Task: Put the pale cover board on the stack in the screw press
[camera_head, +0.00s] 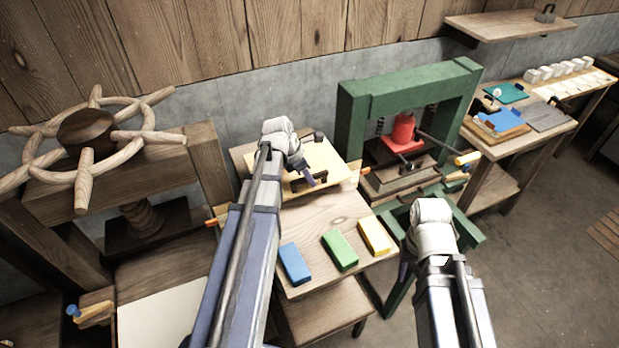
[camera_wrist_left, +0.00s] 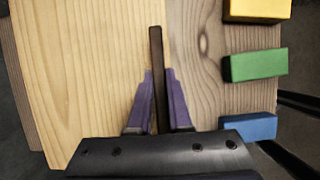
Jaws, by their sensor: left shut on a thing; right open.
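The pale cover board (camera_head: 325,156) is at the back of the small wooden table, a dark handle on its top. In the left wrist view the board (camera_wrist_left: 85,70) fills the left half. My left gripper (camera_wrist_left: 157,105) is shut on its dark upright handle (camera_wrist_left: 156,50). Whether the board rests on the table or hangs just above it, I cannot tell. The screw press (camera_head: 100,185), with a spoked wooden wheel, stands at the left. A white sheet (camera_head: 158,312) lies low in front of it; my arm partly covers it. My right gripper (camera_head: 405,268) is open, its fingers mostly hidden.
Blue (camera_head: 295,264), green (camera_head: 340,250) and yellow (camera_head: 375,236) blocks lie along the table's front edge (camera_head: 330,284). A green press frame (camera_head: 358,110) with a red jack (camera_head: 403,132) stands right of the table. A bench (camera_head: 550,140) with boards is further right.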

